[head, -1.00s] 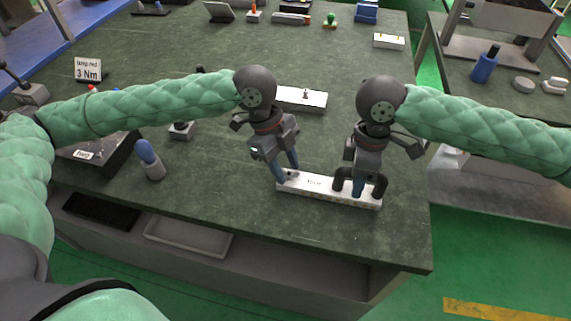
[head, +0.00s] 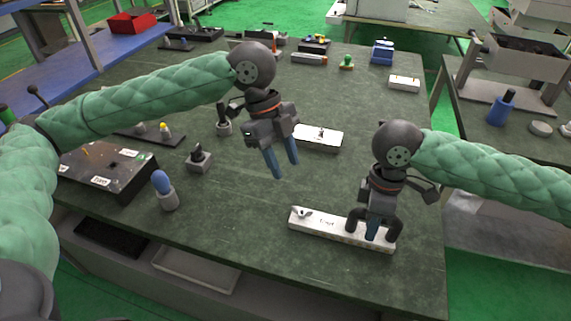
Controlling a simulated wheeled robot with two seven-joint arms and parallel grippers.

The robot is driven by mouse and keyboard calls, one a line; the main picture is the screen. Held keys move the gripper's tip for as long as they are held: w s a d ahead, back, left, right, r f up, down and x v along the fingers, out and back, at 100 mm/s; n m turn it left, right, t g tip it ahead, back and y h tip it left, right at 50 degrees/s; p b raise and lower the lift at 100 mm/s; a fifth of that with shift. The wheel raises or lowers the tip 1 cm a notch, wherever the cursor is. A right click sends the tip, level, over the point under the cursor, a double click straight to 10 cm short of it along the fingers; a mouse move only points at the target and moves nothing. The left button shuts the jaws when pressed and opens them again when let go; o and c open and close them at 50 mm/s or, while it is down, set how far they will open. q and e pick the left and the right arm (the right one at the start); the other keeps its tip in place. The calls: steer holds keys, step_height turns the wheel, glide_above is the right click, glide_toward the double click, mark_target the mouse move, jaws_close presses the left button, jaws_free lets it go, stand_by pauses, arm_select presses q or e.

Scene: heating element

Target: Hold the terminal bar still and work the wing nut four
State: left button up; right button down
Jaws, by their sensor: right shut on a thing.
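The white terminal bar (head: 327,228) lies near the front right of the bench. A small grey wing nut (head: 302,212) sits at its left end. My left gripper (head: 286,172) is above and to the left of the wing nut, apart from it, with its blue fingers spread and nothing between them.
Another white bar (head: 322,139) with a small post lies behind. A blue-topped bottle (head: 163,190), a joystick-like block (head: 200,158) and a dark control box (head: 105,170) stand to the left. Bench surface between them and the terminal bar is clear.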

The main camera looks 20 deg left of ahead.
steer(key=c, duration=1.1)
jaws_free()
steer(key=shift+c, duration=0.2)
